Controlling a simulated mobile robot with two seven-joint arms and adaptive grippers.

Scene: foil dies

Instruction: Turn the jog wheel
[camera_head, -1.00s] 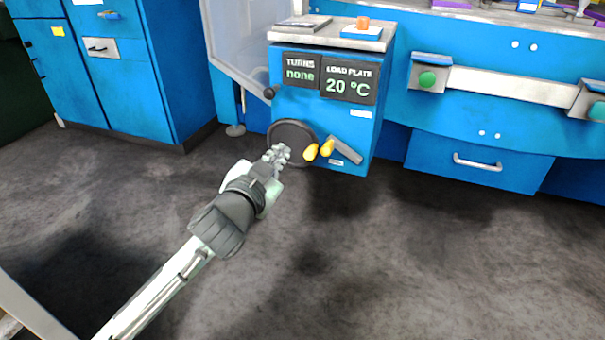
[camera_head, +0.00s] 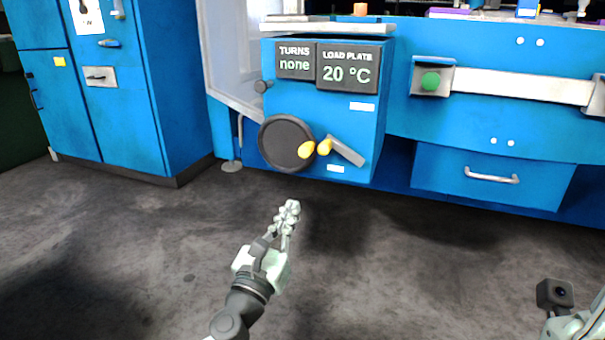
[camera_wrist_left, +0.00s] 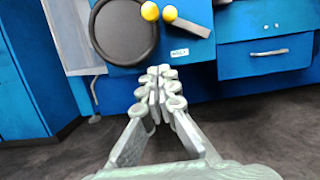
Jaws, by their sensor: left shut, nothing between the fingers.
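The jog wheel (camera_head: 284,144) is a dark round disc low on the front of a blue cabinet, with a yellow knob (camera_head: 306,150) at its right edge. In the left wrist view the wheel (camera_wrist_left: 122,32) is at the upper left, its yellow knob (camera_wrist_left: 150,11) at its upper right edge. My left gripper (camera_head: 291,206) is shut and empty, below the wheel in the head view and apart from it. In the wrist view its fingers (camera_wrist_left: 160,75) are together. Part of my right arm shows at the lower right; its fingers are out of view.
A grey lever with a yellow knob (camera_head: 324,147) sits right of the wheel. A display (camera_head: 296,62) above reads "TURNS none"; another (camera_head: 347,67) reads "LOAD PLATE 20 °C". Right are a green button (camera_head: 430,82) and a drawer (camera_head: 489,181). The floor in front is clear.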

